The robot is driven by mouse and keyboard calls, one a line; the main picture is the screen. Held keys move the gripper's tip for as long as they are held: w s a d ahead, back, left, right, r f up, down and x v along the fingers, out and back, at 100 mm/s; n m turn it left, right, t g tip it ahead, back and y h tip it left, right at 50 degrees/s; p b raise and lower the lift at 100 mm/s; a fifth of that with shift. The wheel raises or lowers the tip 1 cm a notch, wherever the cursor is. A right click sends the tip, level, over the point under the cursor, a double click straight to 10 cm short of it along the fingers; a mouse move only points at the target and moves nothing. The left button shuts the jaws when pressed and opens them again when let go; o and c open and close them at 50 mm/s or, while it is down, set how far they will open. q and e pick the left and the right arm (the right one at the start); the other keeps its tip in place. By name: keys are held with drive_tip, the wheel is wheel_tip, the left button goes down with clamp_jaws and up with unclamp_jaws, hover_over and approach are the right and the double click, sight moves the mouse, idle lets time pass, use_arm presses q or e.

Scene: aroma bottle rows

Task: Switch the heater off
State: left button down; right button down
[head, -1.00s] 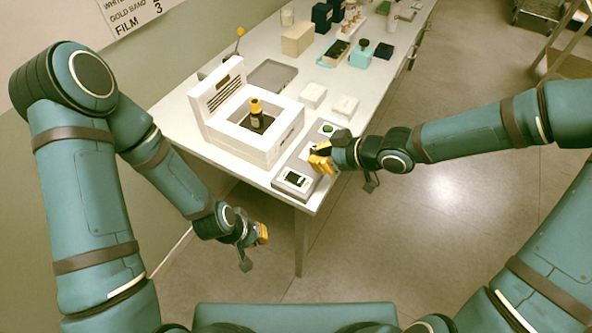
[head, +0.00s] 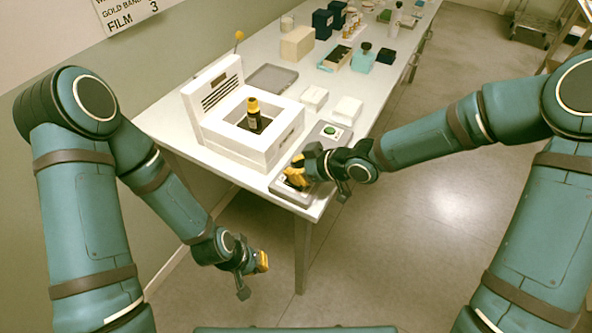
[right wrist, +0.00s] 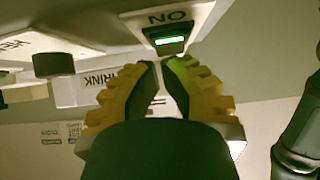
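The heater (head: 262,150) is a white box with a vented back panel on the table's near end, and a dark bottle with a yellow cap (head: 253,112) stands in its opening. A grey control panel (head: 318,140) with a round green button lies to its right. My right gripper (head: 293,178) is over the panel's near end and hides its display area. In the right wrist view its fingers (right wrist: 160,64) come together with a narrow gap, empty, just below a switch (right wrist: 168,40) lit green and marked ON. Contact is unclear. My left gripper (head: 264,261) hangs before the table, apparently empty.
A dark knob (right wrist: 53,65) shows in the right wrist view.

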drive_tip(key=shift+w+a+f, duration=0.1)
drive_tip(key=shift+a+f, duration=0.05)
drive_tip(key=shift+f, duration=0.3)
idle(0.3)
drive_tip(key=shift+s+d+r+p, duration=0.1)
drive_tip(key=shift+s+d+p, duration=0.3)
drive_tip(key=shift+d, duration=0.35)
